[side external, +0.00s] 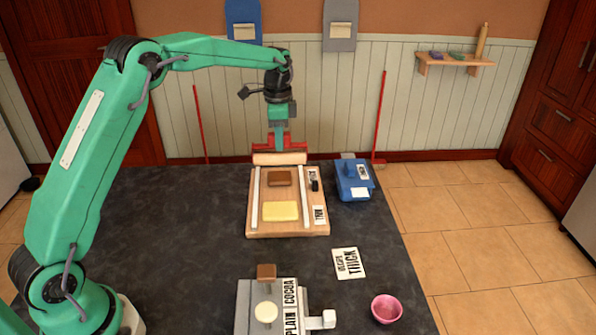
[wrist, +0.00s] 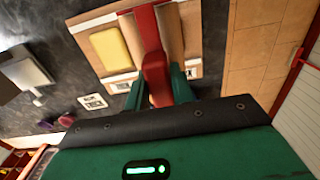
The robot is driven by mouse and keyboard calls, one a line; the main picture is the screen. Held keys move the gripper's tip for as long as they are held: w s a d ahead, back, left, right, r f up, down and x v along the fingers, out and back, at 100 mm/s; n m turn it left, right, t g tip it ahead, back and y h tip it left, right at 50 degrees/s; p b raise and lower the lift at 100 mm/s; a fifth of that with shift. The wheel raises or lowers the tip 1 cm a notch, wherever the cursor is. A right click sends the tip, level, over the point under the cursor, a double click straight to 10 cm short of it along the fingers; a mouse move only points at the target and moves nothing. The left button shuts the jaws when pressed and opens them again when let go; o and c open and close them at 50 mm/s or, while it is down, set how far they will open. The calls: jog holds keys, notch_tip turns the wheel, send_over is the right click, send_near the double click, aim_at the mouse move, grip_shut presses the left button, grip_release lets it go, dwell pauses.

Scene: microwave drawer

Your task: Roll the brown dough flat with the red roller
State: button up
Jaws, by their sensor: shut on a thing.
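The red roller (side external: 280,157) has a red frame and a pale wooden cylinder. My gripper (side external: 278,132) points down and is shut on its red handle. The roller is level at the far end of the wooden board (side external: 258,232); I cannot tell whether it touches the rails. The brown dough (side external: 280,179) is a small thick slab just in front of the roller, between the white rails. A yellow dough slab (side external: 281,211) lies nearer. In the wrist view my gripper (wrist: 158,92) holds the red handle (wrist: 153,55), and the yellow slab (wrist: 110,47) shows to its left. The brown dough is not clear there.
A blue device (side external: 353,180) stands right of the board. A white card (side external: 348,262) marked THICK and a pink bowl (side external: 386,308) lie nearer. A grey tray (side external: 245,300) with cocoa and plain samples is in front. The dark table left of the board is clear.

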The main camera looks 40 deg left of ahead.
jog(key=shift+w+a+r, duration=0.15)
jog(key=shift+w+a, duration=0.45)
jog(key=shift+a, duration=0.25)
jog(key=shift+f, duration=0.2)
jog(key=shift+f, duration=3.05)
jog(key=shift+f, duration=0.35)
